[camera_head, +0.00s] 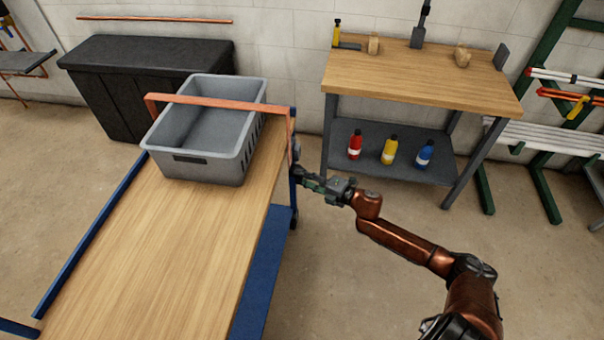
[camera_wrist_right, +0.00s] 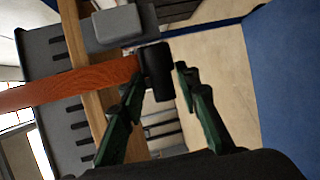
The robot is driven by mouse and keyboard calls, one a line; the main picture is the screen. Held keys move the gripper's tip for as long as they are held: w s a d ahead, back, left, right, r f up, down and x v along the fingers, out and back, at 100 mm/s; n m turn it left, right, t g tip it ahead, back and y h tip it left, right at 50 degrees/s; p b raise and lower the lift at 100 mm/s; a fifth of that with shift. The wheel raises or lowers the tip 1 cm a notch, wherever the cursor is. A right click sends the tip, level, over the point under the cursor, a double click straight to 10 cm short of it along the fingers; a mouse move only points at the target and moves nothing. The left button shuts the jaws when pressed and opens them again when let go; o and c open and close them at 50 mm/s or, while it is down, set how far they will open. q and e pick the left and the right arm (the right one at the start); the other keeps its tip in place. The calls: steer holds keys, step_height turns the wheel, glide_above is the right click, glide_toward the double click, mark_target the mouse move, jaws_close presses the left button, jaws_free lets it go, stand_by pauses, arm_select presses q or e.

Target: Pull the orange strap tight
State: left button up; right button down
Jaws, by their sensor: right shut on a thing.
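The orange strap (camera_head: 218,102) runs across the top of a grey crate (camera_head: 208,166) and bends down over the right edge of the wooden cart (camera_head: 150,255). In the right wrist view the strap (camera_wrist_right: 70,84) comes in from the left and ends at a black end piece (camera_wrist_right: 157,68). My right gripper (camera_head: 306,180) is beside the cart's right edge, below the strap's bend. In the right wrist view its fingers (camera_wrist_right: 157,80) are shut on the black end piece. My left gripper is not in view.
A grey block (camera_wrist_right: 118,24) sits by the cart edge close to the strap. A workbench (camera_head: 420,82) with bottles on its lower shelf stands at the back right. A black chest (camera_head: 110,60) stands behind the cart.

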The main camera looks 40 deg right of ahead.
steer(key=shift+s+f, duration=0.15)
steer(key=shift+f, duration=0.3)
steer(key=c, duration=1.8)
jaws_free()
steer(key=shift+f, duration=0.1)
steer(key=shift+o, duration=0.2)
steer(key=v, duration=1.2)
steer(key=shift+r, duration=0.3)
